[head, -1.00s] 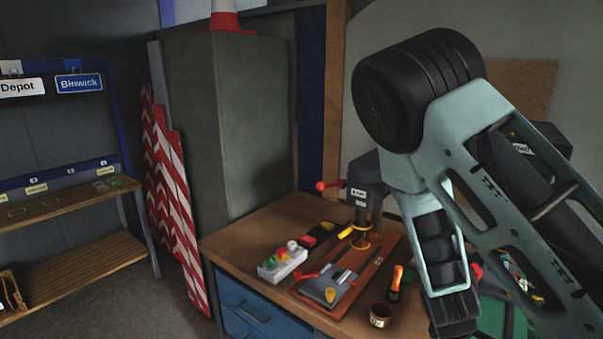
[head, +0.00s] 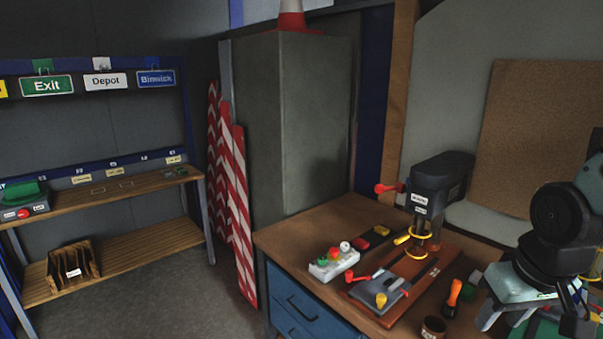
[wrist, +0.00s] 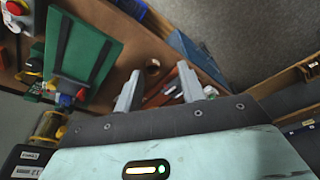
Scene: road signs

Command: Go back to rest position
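My gripper (wrist: 160,86) shows in the wrist view with its two grey fingers apart and nothing between them. It is above the wooden workbench (wrist: 110,72), and a dark cup lies far below, between the fingers in that view. In the head view my arm is folded at the lower right edge, over the right part of the workbench (head: 312,222). The gripper's fingertips are partly cut off or hidden there.
A drill press (head: 437,185) stands on the bench, with a button box (head: 333,262), an orange-handled tool (head: 455,292) and a dark cup (head: 433,328) nearby. A grey cabinet (head: 300,120), striped boards (head: 238,200) and a wooden shelf (head: 115,188) stand left. Floor between shelf and bench is clear.

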